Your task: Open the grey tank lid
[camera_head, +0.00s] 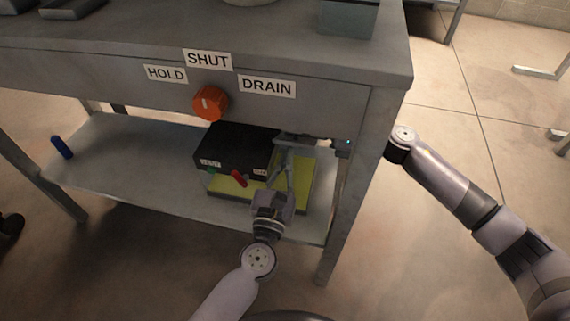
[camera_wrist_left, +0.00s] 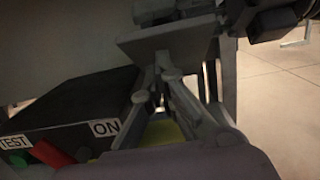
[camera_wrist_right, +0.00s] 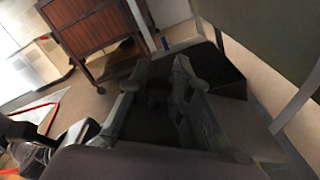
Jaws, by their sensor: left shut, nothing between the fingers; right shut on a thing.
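I cannot make out a grey tank lid for certain. A flat grey plate (camera_head: 303,138) is under the tabletop, right of a black box (camera_head: 232,148); it is also large in the left wrist view (camera_wrist_left: 170,42). My left gripper (camera_head: 284,150) is shut and empty, its fingertips just below or against that plate. My right gripper's fingers (camera_wrist_right: 157,75) are around something dark that I cannot identify. In the head view its hand is mostly hidden by the table's corner and leg. The black box has TEST and ON labels, a red switch (camera_head: 239,179) and a green button.
The table (camera_head: 300,62) has an orange knob (camera_head: 210,102) among HOLD, SHUT and DRAIN labels. A grey box (camera_head: 348,18) stands on top. The lower shelf (camera_head: 120,160) carries a yellow-green mat (camera_head: 302,185) and a blue cylinder (camera_head: 62,147). A table leg (camera_head: 350,210) stands between my arms.

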